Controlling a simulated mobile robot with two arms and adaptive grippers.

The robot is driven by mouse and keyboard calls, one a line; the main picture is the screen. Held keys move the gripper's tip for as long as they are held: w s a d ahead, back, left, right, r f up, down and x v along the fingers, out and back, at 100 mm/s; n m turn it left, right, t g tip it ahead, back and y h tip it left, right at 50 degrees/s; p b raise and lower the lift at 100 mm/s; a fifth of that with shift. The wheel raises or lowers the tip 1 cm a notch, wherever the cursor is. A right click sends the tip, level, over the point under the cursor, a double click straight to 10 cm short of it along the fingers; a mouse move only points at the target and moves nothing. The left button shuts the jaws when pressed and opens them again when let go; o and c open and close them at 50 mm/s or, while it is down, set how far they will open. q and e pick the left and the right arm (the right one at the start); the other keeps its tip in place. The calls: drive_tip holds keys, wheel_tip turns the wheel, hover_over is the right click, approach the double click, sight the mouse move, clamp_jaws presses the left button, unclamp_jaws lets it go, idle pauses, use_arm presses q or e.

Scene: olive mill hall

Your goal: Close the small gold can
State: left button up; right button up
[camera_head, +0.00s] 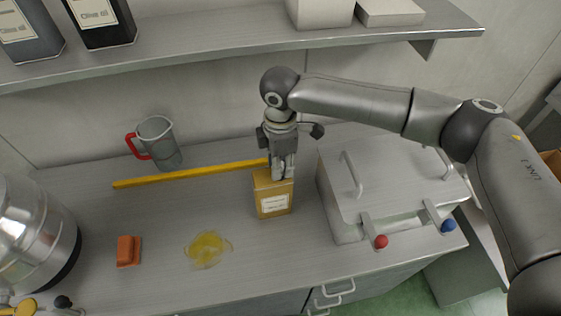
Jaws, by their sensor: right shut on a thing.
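The small gold can (273,193) stands upright on the metal counter, with a pale label on its front. My right gripper (282,174) points down onto the can's top, its fingers together at the can's opening area. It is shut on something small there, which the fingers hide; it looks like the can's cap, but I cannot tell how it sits. My left gripper is not in view.
A metal box (345,200) with handles and red and blue knobs stands right of the can. A yellow bar (190,173), a red-handled jug (158,143), an orange block (129,250) and a yellow oily puddle (208,249) are left. A shelf (230,40) hangs above.

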drive_tip(key=shift+f+p, duration=0.15)
drive_tip(key=shift+p, duration=0.2)
idle(0.7)
drive_tip(key=o, duration=0.9)
drive_tip(key=shift+c, duration=0.7)
